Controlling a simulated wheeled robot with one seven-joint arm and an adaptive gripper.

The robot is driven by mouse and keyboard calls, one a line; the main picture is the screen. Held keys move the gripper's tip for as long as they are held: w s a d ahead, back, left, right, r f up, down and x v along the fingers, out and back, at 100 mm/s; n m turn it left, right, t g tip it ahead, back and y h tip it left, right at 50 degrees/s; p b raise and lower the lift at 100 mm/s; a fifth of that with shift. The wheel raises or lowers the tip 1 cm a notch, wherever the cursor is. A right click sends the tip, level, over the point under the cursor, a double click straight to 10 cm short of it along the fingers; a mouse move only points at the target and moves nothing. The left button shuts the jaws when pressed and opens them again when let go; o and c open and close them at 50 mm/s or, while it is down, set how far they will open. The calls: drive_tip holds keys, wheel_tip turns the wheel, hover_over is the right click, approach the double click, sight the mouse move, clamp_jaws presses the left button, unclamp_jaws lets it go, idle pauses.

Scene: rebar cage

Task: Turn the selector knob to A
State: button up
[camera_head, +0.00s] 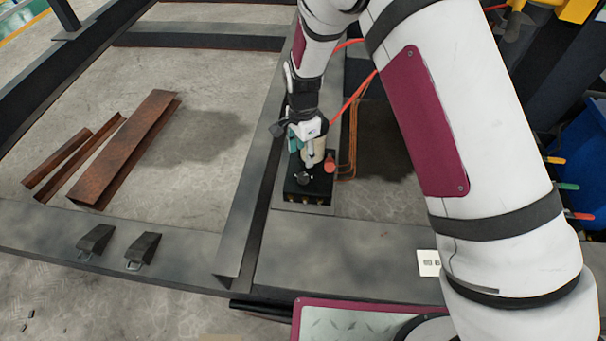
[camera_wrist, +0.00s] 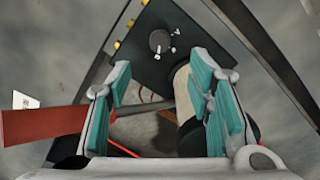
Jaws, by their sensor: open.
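The selector knob (camera_head: 302,178) is a small black round knob on top of a black box (camera_head: 294,190). In the wrist view the knob (camera_wrist: 159,41) sits beyond my fingertips, with small white marks beside it; its letters and pointer direction are too small to read. My gripper (camera_head: 303,154) is over the box's far part, pointing down. In the wrist view my gripper (camera_wrist: 170,72) shows two teal-padded fingers spread apart, not around the knob. A beige cylinder (camera_wrist: 184,92) stands near the right finger, partly hidden by it; I cannot tell whether they touch.
A red round-ended part (camera_head: 330,163) stands at the box's right. Brass fittings (camera_wrist: 118,45) line one box edge. Orange cables run behind. Rusty steel channels (camera_head: 125,145) lie left, and two dark wedge-shaped pieces (camera_head: 96,240) sit on the front beam.

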sight(303, 176)
wheel_tip(303, 176, down, 10)
drive_tip(key=b, duration=0.3)
drive_tip(key=shift+f, duration=0.25)
drive_tip(key=shift+c, duration=0.4)
